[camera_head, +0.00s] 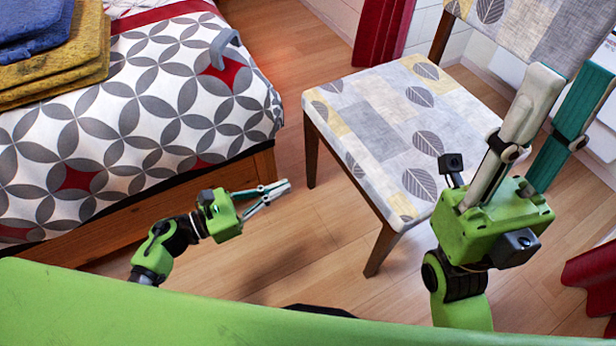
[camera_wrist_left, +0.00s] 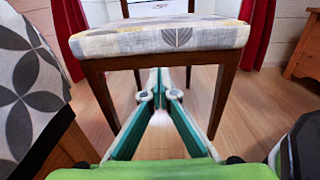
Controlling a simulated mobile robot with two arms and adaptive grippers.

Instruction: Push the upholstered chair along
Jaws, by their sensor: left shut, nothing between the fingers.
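The upholstered chair (camera_head: 390,115) has a grey and cream seat with leaf patterns, dark wooden legs and a matching backrest (camera_head: 535,28). It stands upright on the floor; its seat edge also shows in the left wrist view (camera_wrist_left: 130,42). My left gripper (camera_head: 283,187) is shut and empty, low beside the chair's near-left side. In the left wrist view its fingers (camera_wrist_left: 163,74) point below the seat, between two legs, with no clear contact. My right gripper (camera_head: 573,70) is open, with its fingers apart, in front of the chair's right side. It hides part of the chair; contact cannot be told.
A bed (camera_head: 150,95) with a patterned cover and wooden frame stands at the left, bearing folded blue and yellow cloths (camera_head: 75,55). A red curtain (camera_head: 383,32) hangs behind. Red fabric (camera_head: 592,275) lies at the lower right. Wooden floor (camera_head: 290,240) is clear between bed and chair.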

